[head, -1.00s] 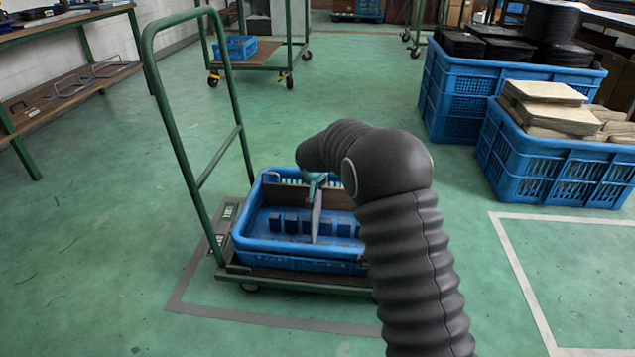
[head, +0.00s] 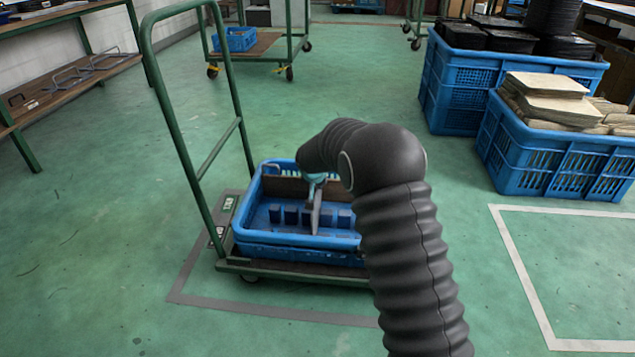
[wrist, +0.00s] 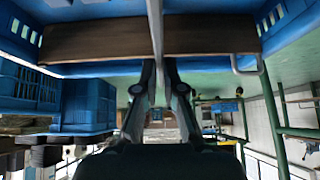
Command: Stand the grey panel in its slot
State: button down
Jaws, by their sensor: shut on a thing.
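My gripper (head: 316,180) is shut on the grey panel (head: 315,217), which hangs below it, narrow edge towards the head camera. In the wrist view the gripper (wrist: 158,62) pinches the panel (wrist: 156,22), seen almost edge-on. The panel is over or inside a blue tray (head: 262,250) on a trolley. A row of dark blue blocks (head: 290,215) with gaps between them crosses the tray. The panel's lower end is among the blocks or in front of them. I cannot tell whether it sits in a gap or touches the floor.
A brown board (head: 284,187) stands along the tray's back and shows in the wrist view (wrist: 90,42). The green trolley handle (head: 186,140) rises at the left. Blue crates (head: 548,165) stand at the right. Open floor lies around the trolley.

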jog(key=c, duration=1.2)
grip_release()
jog(key=v, duration=1.2)
